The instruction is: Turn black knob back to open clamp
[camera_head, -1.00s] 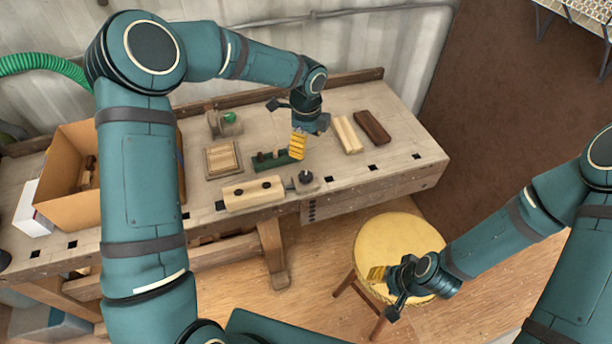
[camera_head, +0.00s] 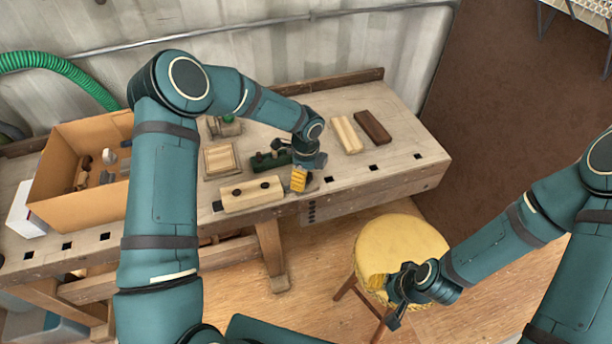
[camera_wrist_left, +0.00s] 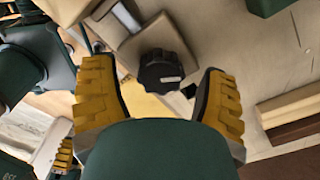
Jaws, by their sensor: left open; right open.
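The black knob (camera_wrist_left: 162,72) is round with a ridged rim and a small pale label. In the left wrist view it lies between the two yellow-padded fingers of my open left gripper (camera_wrist_left: 160,92), with a gap on each side. In the head view, my left gripper (camera_head: 299,181) covers the knob at the bench's front edge. The clamp's pale wooden block (camera_head: 252,195), with two dark round spots, lies just left of the gripper. My right gripper (camera_head: 392,290) is open and empty, by the stool.
A dark green tool (camera_head: 268,161) and a square wooden piece (camera_head: 219,161) lie close behind the clamp. A pale block (camera_head: 346,135) and a dark brown block (camera_head: 373,127) lie to the right. A cardboard box (camera_head: 75,210) stands left. A yellow stool (camera_head: 400,245) stands in front.

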